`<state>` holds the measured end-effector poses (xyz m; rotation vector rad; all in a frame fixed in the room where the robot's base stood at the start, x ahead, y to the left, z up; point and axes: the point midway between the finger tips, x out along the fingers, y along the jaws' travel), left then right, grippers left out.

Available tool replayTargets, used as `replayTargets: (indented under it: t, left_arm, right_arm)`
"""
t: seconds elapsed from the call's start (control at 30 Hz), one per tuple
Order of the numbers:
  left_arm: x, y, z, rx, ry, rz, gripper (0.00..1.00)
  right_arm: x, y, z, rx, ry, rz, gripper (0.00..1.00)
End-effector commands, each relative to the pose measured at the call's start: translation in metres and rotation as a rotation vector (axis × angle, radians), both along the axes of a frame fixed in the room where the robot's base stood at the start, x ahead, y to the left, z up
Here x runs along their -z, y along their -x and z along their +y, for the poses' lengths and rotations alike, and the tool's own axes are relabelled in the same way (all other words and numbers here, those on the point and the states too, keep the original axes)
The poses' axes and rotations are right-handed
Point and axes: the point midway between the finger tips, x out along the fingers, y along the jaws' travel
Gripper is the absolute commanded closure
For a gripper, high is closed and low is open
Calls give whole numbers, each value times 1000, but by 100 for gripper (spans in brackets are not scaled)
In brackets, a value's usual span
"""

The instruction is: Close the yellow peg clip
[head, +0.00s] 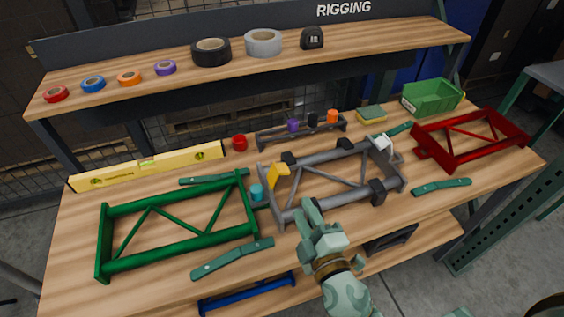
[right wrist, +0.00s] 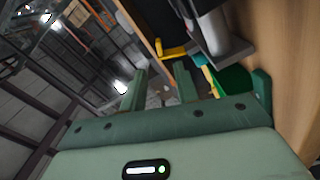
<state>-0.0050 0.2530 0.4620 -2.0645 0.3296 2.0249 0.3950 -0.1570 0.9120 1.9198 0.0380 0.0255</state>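The yellow peg clip (head: 278,174) is on the left end of the grey frame (head: 330,200). It stands up from the end bar, with its top bent over to the right; I cannot tell how its peg sits. In the right wrist view a yellow piece, likely the clip (right wrist: 173,51), shows beyond my fingers beside the grey frame (right wrist: 224,45). My right gripper (head: 309,206) is at the frame's front side, right of and nearer than the clip, apart from it. Its fingers (right wrist: 161,85) are spread with nothing between them. My left gripper is out of view.
A teal cylinder (head: 257,192) stands between the green frame (head: 180,250) and the grey frame. A whitish clip (head: 382,143) is on the grey frame's right end. A red frame (head: 455,155) and green bin (head: 432,97) are at right.

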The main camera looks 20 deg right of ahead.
Motion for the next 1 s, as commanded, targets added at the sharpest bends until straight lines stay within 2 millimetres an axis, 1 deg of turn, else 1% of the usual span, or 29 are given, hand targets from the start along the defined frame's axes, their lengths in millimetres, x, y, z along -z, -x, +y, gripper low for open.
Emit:
replayTargets:
  t: [0.03, 0.17, 0.2, 0.4, 0.5, 0.6, 0.7, 0.8, 1.0]
  left_arm:
    - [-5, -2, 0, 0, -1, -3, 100]
    - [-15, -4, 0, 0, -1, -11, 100]
    - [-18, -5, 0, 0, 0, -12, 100]
    - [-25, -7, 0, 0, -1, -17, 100]
    - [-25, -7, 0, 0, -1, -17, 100]
    - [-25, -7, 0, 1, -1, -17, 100]
    - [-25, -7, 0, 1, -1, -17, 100]
    - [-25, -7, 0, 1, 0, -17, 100]
    - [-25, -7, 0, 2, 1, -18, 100]
  right_arm:
    - [-5, -9, 0, 3, 1, -5, 69]
    - [-7, -39, 1, 5, -1, -7, 69]
    - [-7, -50, 1, 4, -1, -6, 69]
    - [-5, -101, 3, 4, 0, -5, 69]
    - [-3, -121, 3, 5, 0, -3, 69]
    - [-2, -136, 3, 5, 1, -1, 69]
    - [-1, -146, 4, 4, 0, -2, 69]
    - [-1, -150, 4, 4, 0, -1, 69]
    - [-1, -151, 4, 4, 0, -1, 69]
